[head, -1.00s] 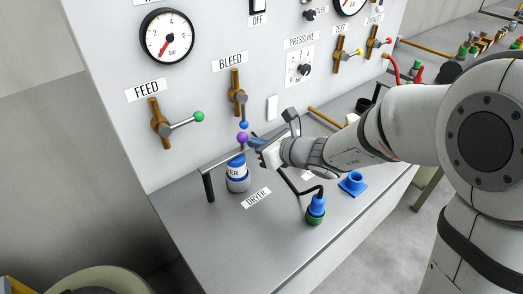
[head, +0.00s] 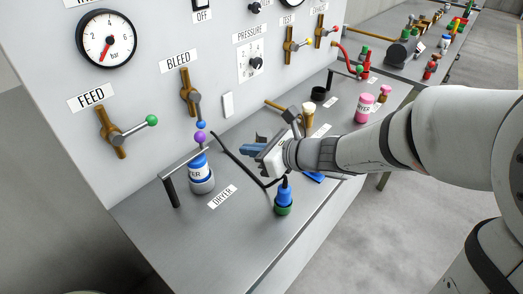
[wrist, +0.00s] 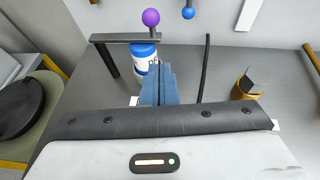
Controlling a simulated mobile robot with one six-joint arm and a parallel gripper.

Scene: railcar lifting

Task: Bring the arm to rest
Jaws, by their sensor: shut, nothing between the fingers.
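My arm reaches in from the right in the head view. My gripper (head: 246,149) is shut and empty, held above the grey bench, to the right of the blue and white dryer bottle (head: 201,174). In the wrist view the blue fingers of my gripper (wrist: 158,82) lie together, and the bottle (wrist: 143,60) shows just beyond them. The fingers appear apart from the bottle in the head view. My forearm hides part of the bench behind it.
A blue and green plug (head: 284,197) with a black cable stands below my gripper. The panel has the feed valve (head: 113,135), bleed valve (head: 189,92) and a gauge (head: 106,39). A pink jar (head: 364,108) stands farther back.

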